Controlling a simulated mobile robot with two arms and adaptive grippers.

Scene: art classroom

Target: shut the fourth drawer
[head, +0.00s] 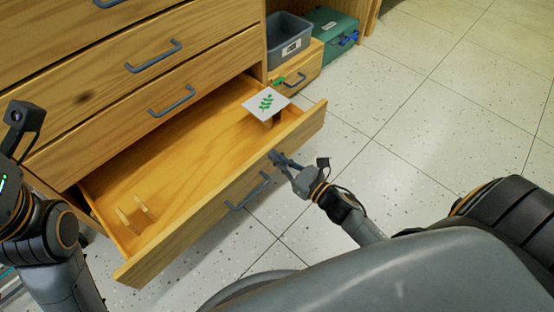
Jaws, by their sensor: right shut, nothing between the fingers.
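The fourth drawer (220,214) is the lowest one showing in the wooden cabinet, and it stands pulled well out. Its grey-blue bar handle (247,192) is on the front panel. My right gripper (274,156) is shut and empty, its fingertips at the outer face of the drawer front, up and to the right of the handle. I cannot tell whether they touch the wood. Inside the drawer lie a white card with a green leaf print (267,101) and small wooden pieces (136,214). My left arm shows at the left edge; its gripper is not clearly visible.
The closed drawers above have handles (153,56). The speckled tile floor (440,130) is clear to the right.

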